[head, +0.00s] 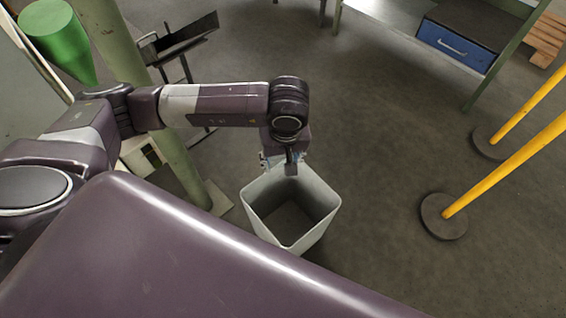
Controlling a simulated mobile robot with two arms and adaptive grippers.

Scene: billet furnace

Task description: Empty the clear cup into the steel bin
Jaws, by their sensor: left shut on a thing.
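The steel bin (318,228) stands on the floor in the middle of the head view, a light grey, square, open-topped container. Its dark inside shows no clear contents. My left gripper (290,167) points down at the bin's far rim. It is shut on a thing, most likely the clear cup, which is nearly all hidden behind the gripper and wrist. Only small pale, see-through edges show beside the fingers. The cup's tilt and contents cannot be told. My right gripper is not in view.
A green post (178,160) stands left of the bin, with a dark metal stand (180,45) behind. Yellow posts (505,172) on round bases stand at right. A bench with a blue drawer (455,45) is at the back right. The floor between is clear.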

